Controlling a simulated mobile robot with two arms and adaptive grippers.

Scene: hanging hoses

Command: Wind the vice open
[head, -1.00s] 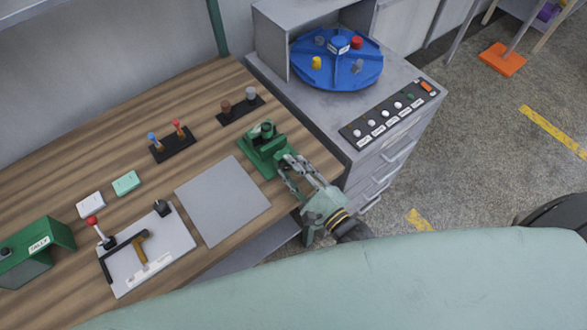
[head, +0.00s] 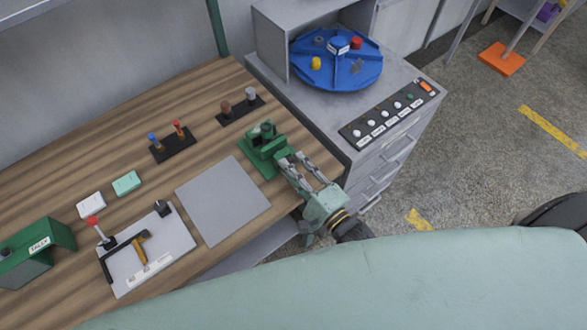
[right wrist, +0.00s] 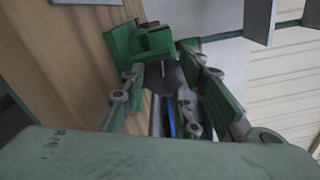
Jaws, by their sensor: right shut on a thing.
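The green vice (head: 262,146) stands at the right end of the wooden bench, and it also shows at the top of the right wrist view (right wrist: 140,42). My right gripper (head: 290,160) reaches it from the front right. Its fingertips are closed at the vice's front end, on the vice handle. The handle is mostly hidden by the fingers; a thin light bar (right wrist: 164,77) shows between the fingers in the right wrist view. How wide the vice jaws stand is too small to tell. My left gripper is not in view.
A grey mat (head: 222,200) lies left of the vice. Behind are black racks with knobs (head: 240,109) and small levers (head: 173,144). A cabinet with a button panel (head: 388,114) and blue turntable (head: 336,67) stands close on the right. The bench's front edge runs beneath my right gripper.

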